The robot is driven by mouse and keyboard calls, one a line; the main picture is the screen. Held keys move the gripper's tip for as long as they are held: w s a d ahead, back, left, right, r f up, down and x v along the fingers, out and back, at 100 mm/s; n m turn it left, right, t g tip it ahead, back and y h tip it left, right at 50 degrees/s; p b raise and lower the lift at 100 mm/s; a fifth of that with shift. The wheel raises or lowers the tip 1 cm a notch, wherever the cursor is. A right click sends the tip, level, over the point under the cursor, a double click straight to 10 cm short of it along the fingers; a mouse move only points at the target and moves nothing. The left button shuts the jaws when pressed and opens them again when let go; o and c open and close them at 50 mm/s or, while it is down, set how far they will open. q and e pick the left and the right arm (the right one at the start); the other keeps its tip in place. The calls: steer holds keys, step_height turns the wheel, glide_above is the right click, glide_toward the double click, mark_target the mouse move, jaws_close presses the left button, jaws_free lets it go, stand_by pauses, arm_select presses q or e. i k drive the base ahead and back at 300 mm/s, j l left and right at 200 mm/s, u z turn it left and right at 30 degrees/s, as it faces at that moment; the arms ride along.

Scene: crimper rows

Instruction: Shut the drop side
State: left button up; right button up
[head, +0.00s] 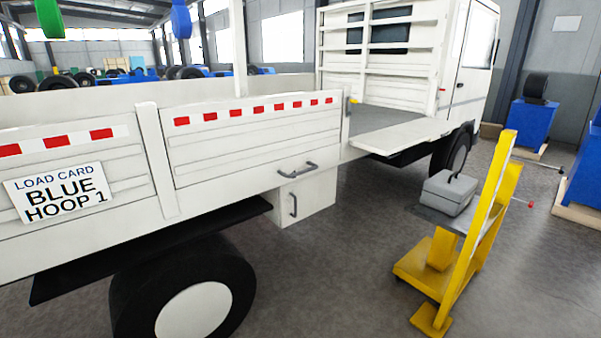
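A white flatbed truck stands across the view. Near its cab (468,60), one drop side (405,133) is down and sticks out roughly level from the bed edge. The grey bed floor (372,117) shows behind it. The middle drop side (250,143), with red and white tape, stands upright, with a grey handle (297,169) low at its right. The rear side panel (70,165) is also upright and carries a card reading "LOAD CARD BLUE HOOP 1" (60,194). Neither of my grippers is in view.
A yellow stand (473,235) with a grey box (448,192) on its shelf stands right of the lowered side. A white locker (305,198) and a rear wheel (185,295) are under the bed. Blue units (533,123) stand at right. Grey floor (345,265) between truck and stand is clear.

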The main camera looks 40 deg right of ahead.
mark_target(387, 141)
steer(key=l+z, duration=0.1)
steer(key=z, duration=0.75)
